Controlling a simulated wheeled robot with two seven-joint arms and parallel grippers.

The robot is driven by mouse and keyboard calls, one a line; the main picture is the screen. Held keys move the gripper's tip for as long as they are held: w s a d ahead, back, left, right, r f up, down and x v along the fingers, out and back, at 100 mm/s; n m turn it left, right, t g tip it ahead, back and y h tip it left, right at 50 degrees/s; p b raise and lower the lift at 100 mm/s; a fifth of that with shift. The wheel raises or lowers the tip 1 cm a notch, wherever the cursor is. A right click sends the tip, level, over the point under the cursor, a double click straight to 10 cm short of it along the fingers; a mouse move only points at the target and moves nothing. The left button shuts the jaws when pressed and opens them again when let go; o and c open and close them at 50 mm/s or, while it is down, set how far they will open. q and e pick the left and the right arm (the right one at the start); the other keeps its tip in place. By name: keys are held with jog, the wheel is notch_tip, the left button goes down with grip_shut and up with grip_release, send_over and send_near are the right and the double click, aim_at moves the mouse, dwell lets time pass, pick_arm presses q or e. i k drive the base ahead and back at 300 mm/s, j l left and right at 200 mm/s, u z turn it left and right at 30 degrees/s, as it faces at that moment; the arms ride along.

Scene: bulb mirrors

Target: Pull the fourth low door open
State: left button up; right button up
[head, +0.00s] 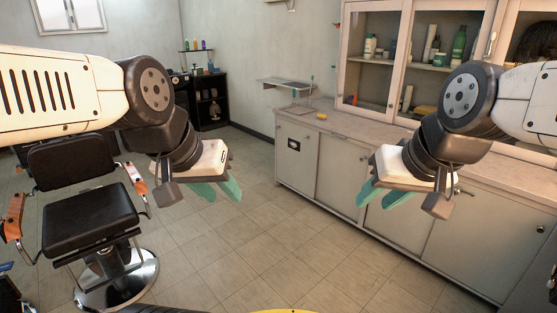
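The low cabinet has a row of pale grey doors under a long counter, running from the middle of the head view to the right edge. The low door at the right, which looks like the fourth from the left, (482,252) appears closed, with a small dark round knob (540,229) near its right side. My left gripper (217,191) is open and empty over the floor, well left of the cabinet. My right gripper (381,197) is open and empty, in front of the middle doors. It and my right arm hide parts of the doors and counter.
The counter (345,126) carries a small yellow item (321,116). Above it stands a glazed wall cabinet (396,45) with bottles. A black salon chair (90,215) stands at the left. A dark shelf (207,98) is at the back. The tiled floor (255,240) between is clear.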

aim_at(298, 146)
jog(key=i+j+u, duration=0.35)
jog(key=i, duration=0.35)
jog(key=i+u, duration=0.35)
jog(key=i, duration=2.55)
jog(key=i+z, duration=0.15)
jog(key=i, duration=0.25)
jog(key=i+j+z, duration=0.2)
jog(key=i, duration=0.25)
jog(key=i+z, duration=0.15)
jog(key=i, duration=0.25)
